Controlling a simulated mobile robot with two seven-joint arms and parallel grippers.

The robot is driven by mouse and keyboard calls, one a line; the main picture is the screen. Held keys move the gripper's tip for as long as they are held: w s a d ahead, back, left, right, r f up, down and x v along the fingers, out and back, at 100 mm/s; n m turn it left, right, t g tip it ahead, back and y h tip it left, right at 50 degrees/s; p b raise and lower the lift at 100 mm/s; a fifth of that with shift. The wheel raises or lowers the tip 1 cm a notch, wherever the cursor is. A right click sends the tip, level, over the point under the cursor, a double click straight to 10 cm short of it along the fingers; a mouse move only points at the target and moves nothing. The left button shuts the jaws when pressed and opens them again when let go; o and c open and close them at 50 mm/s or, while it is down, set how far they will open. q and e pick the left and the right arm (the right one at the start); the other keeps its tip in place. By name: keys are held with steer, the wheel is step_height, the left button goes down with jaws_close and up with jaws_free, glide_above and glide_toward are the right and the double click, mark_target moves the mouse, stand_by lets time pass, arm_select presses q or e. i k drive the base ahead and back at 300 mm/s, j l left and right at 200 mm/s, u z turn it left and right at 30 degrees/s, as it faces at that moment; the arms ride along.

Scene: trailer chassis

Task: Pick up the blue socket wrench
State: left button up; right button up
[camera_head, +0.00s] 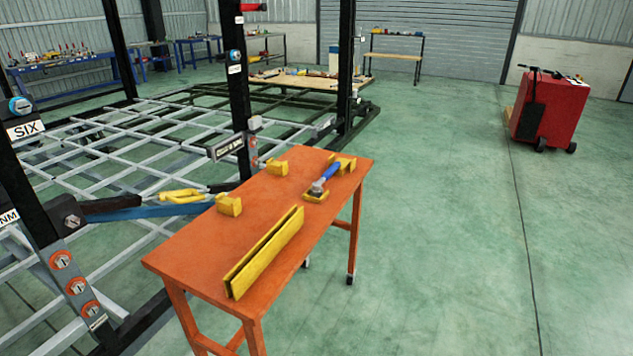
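The blue socket wrench (329,172) lies on the orange table (190,258), toward its far right end. Its blue handle points up and right to a yellow block (345,161), and its grey head rests at a small yellow holder (315,196). Whether the handle end touches the yellow block is too small to tell. Neither of my grippers is in view.
A long yellow channel (264,252) and two yellow blocks (229,205) (277,167) stand on the table. The grey chassis frame and dark posts (238,95) border its left side. Green floor (450,220) is open to the right, with a red cart (550,110) farther back.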

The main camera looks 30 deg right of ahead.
mark_target(316, 191)
steer(key=l+u, duration=0.25)
steer(key=l, duration=0.6)
steer(key=l+u, duration=0.25)
steer(key=l, duration=0.6)
steer(key=l+u, duration=0.25)
steer(key=l, duration=0.6)
steer(key=k, duration=0.05)
